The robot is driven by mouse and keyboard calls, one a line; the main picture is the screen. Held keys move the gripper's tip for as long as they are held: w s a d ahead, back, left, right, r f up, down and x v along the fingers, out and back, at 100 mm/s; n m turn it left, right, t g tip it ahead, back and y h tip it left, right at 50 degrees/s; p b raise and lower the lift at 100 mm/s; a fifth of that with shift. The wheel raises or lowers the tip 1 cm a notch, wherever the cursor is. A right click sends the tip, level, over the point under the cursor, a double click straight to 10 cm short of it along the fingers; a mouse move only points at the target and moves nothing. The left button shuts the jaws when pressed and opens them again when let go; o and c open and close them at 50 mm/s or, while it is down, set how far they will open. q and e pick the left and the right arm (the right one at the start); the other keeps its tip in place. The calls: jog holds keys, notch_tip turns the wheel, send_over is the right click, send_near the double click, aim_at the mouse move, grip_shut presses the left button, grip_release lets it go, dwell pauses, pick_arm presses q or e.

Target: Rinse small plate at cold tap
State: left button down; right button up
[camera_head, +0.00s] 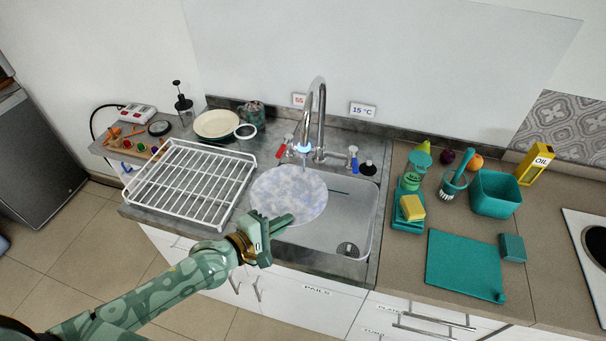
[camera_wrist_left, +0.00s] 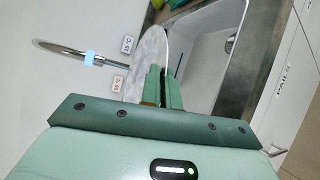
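The small plate (camera_head: 289,194), round and mottled white and pale blue, is tilted over the left part of the sink (camera_head: 345,215). My left gripper (camera_head: 282,221) is shut on its near edge; the left wrist view shows the plate (camera_wrist_left: 150,55) edge-on between the fingers (camera_wrist_left: 163,88). The chrome tap (camera_head: 320,105) arches above the plate, with a glowing blue ring at its spout. A blue handle (camera_head: 353,158) is on the right, near the 15 °C sign (camera_head: 362,110). A red handle (camera_head: 285,145) is on the left. I cannot tell clearly whether water runs. My right gripper is out of view.
A white dish rack (camera_head: 190,184) stands left of the sink, empty. A cream plate (camera_head: 216,124) and a mug (camera_head: 252,113) are behind it. A soap dispenser, yellow sponge (camera_head: 412,207), brush and teal tub (camera_head: 495,193) crowd the right counter.

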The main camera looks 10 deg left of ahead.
pick_arm(q)
jog(key=s+a+r+p, duration=0.1)
jog(key=s+r+p, duration=0.3)
jog(key=s+p, duration=0.1)
jog(key=shift+p, duration=0.5)
